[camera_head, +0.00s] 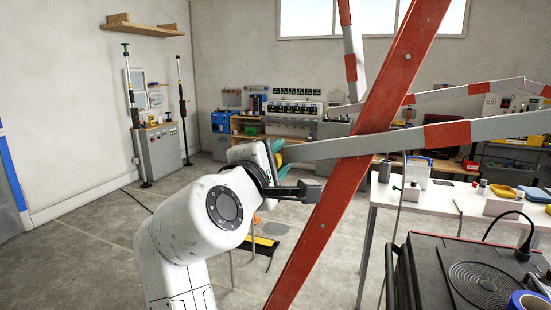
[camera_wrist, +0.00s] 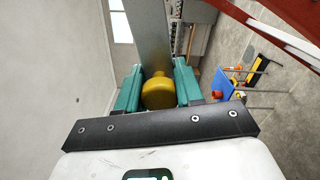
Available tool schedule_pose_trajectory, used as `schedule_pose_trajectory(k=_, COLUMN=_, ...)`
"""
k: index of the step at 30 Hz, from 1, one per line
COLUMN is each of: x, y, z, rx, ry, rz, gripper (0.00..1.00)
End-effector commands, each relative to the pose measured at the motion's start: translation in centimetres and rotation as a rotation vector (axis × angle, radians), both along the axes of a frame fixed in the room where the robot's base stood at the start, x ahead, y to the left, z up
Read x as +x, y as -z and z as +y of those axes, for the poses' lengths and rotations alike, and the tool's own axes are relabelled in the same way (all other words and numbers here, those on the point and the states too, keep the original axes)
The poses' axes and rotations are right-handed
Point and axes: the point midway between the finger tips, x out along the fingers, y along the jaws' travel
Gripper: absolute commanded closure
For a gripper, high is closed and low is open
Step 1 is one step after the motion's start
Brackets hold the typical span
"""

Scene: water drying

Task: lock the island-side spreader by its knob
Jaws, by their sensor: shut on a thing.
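A yellow knob (camera_wrist: 159,94) sits between the two teal fingers of my gripper (camera_wrist: 158,86) in the wrist view, and the gripper is shut on it. A flat grey bar (camera_wrist: 150,38), which looks like the spreader, runs away just beyond the knob. In the head view my gripper (camera_head: 279,158) is at the left end of a pale bar (camera_head: 385,143) with a red band, likely the same spreader. Whether the spreader is locked cannot be told.
A slanted red rail (camera_head: 338,184) crosses close in front, right of my gripper. Open floor (camera_head: 90,240) lies at left.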

Motion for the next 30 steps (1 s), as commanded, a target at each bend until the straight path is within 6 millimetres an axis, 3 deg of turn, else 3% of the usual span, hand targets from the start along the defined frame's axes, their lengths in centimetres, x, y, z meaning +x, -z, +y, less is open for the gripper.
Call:
schedule_pose_trajectory(k=7, x=0.0, y=0.0, z=0.0, rx=-0.001, ry=0.000, rz=0.001, gripper=1.00)
schedule_pose_trajectory(k=14, x=0.0, y=0.0, z=0.0, rx=0.001, ry=0.000, rz=0.001, gripper=1.00)
schedule_pose_trajectory(k=24, x=0.2, y=-3.8, z=0.4, rx=0.200, ry=0.001, rz=-0.082, gripper=1.00)
schedule_pose_trajectory(k=30, x=0.2, y=-4.2, z=0.4, rx=0.238, ry=0.000, rz=-0.097, gripper=1.00)
